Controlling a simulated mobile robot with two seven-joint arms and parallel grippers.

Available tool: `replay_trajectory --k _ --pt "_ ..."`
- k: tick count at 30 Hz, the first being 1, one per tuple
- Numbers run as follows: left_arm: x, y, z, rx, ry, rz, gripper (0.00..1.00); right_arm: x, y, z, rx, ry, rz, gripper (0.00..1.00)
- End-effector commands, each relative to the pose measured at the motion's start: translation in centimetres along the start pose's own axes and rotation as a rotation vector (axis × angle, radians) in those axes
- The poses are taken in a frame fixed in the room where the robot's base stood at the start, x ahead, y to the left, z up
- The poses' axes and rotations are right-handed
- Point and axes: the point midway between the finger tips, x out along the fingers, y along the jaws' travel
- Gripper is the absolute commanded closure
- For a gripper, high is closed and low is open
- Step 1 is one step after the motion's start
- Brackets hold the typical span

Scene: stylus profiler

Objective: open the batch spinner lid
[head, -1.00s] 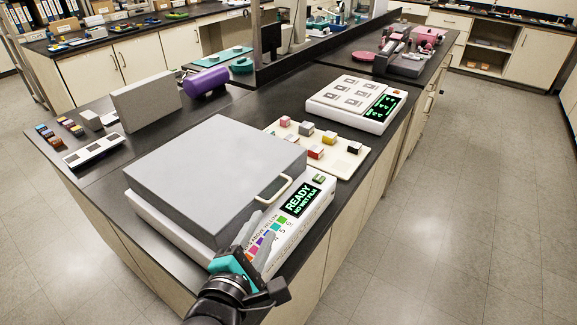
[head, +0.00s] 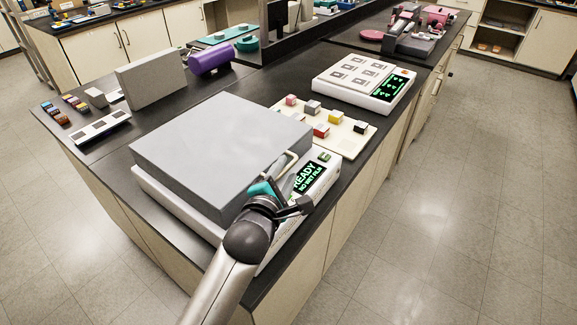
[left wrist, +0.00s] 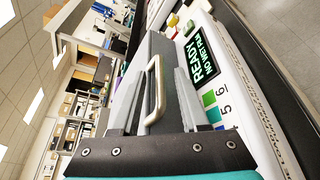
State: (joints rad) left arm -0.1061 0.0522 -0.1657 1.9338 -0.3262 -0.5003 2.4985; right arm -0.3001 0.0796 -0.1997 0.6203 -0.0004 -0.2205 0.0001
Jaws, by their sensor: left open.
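The batch spinner (head: 150,187) is a white box at the front of the dark bench. Its big grey lid (head: 220,145) is down. A pale loop handle (head: 290,163) stands on the lid's front side, above the screen (head: 309,178) reading "READY NO WET FILM". My left gripper (head: 278,185) is at the handle and hides part of the front panel. In the left wrist view the handle (left wrist: 153,92) shows between the two open grey fingers (left wrist: 158,95); I cannot tell whether they touch it. My right gripper is not in view.
A cream tray (head: 345,141) with several coloured blocks lies just behind the spinner. A white device (head: 365,97) with a green screen stands beyond it. A grey upright box (head: 150,78) and a purple cylinder (head: 210,58) stand at the back left. The floor on the right is clear.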

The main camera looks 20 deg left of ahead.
Motion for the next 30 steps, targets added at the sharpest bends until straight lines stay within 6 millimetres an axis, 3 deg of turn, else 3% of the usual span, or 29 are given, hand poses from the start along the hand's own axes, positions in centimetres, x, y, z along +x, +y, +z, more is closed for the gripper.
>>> replay_trajectory --k 7,19,30 --pt "2.4 0.0 0.0 0.002 -0.001 0.001 0.55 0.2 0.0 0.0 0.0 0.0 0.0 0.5" --pt "2.8 0.0 0.0 0.001 -0.001 0.0 0.55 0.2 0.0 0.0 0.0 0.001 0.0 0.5" --pt "2.8 0.0 0.0 0.001 0.0 -0.001 0.97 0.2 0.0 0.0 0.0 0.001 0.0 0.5"
